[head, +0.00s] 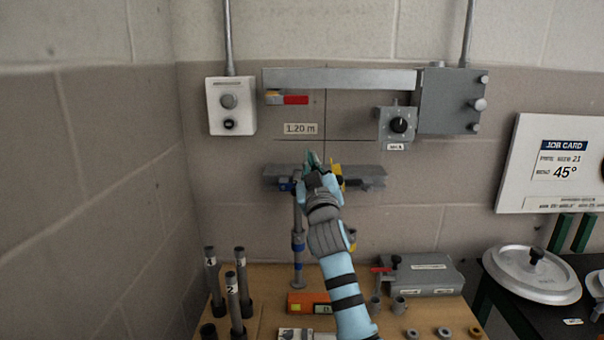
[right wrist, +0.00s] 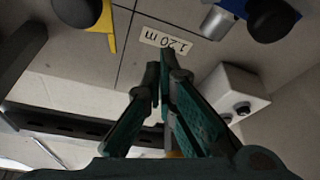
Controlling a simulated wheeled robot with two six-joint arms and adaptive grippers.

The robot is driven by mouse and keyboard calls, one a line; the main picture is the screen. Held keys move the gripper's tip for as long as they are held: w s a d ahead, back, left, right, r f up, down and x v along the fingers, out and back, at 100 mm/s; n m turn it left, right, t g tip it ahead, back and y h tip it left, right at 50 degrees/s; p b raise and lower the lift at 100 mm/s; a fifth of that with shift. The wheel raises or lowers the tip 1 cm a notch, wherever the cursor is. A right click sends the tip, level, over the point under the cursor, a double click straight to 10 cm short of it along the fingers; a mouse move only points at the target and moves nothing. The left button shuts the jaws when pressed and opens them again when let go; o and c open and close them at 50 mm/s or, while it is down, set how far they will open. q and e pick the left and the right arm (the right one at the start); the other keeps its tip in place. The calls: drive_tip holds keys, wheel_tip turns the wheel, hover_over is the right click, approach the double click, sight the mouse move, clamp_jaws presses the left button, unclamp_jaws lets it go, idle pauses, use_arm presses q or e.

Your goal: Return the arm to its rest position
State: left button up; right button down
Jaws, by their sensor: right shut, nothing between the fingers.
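My right arm reaches up from the bottom of the head view. Its right gripper (head: 313,158) points at the wall in front of the grey horizontal bracket (head: 372,178), below the "1.20 m" label (head: 300,129). In the right wrist view the teal fingers (right wrist: 164,72) meet at their tips, shut with nothing between them. The label (right wrist: 166,40) shows upside down beyond the tips. A yellow part (head: 336,172) shows right beside the gripper. The middle of the bracket is hidden behind the gripper. My left gripper is not in view.
A grey wall box (head: 452,100), dial box (head: 398,123) and white switch box (head: 230,106) are on the wall. The wooden bench (head: 262,280) below holds upright dark tubes (head: 233,302), an orange box (head: 308,303), and a grey case (head: 428,272). A job card (head: 560,170) hangs right.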

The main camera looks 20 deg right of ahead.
drive_tip(key=a+v, duration=0.1)
drive_tip(key=v, duration=0.9)
drive_tip(key=s+d+f+g+y, duration=0.15)
drive_tip(key=s+f+g, duration=0.3)
drive_tip(key=f, duration=0.85)
drive_tip(key=s+d+f+g, duration=0.25)
drive_tip(key=s+f, duration=0.35)
drive_tip(key=f, duration=0.6)
drive_tip(key=s+a+f+g+y, duration=0.1)
drive_tip(key=s+f+g, duration=0.55)
drive_tip(key=s, duration=0.75)
drive_tip(key=s+a+f+g+y, duration=0.1)
drive_tip(key=s+f+g, duration=0.3)
drive_tip(key=s+f, duration=0.75)
drive_tip(key=s+d+f+m+g, duration=0.1)
drive_tip(key=s+f, duration=0.1)
drive_tip(key=f, duration=0.6)
drive_tip(key=s+d+f, duration=0.1)
drive_tip(key=s+f, duration=0.1)
drive_tip(key=f, duration=0.6)
use_arm(q)
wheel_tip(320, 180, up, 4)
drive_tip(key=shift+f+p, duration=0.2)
drive_tip(key=shift+p, duration=0.85)
use_arm(e)
drive_tip(key=s+f+g, duration=0.1)
drive_tip(key=s+f, duration=1.1)
drive_tip(key=s, duration=0.2)
drive_tip(key=shift+s+d, duration=0.25)
drive_tip(key=shift+s, duration=0.05)
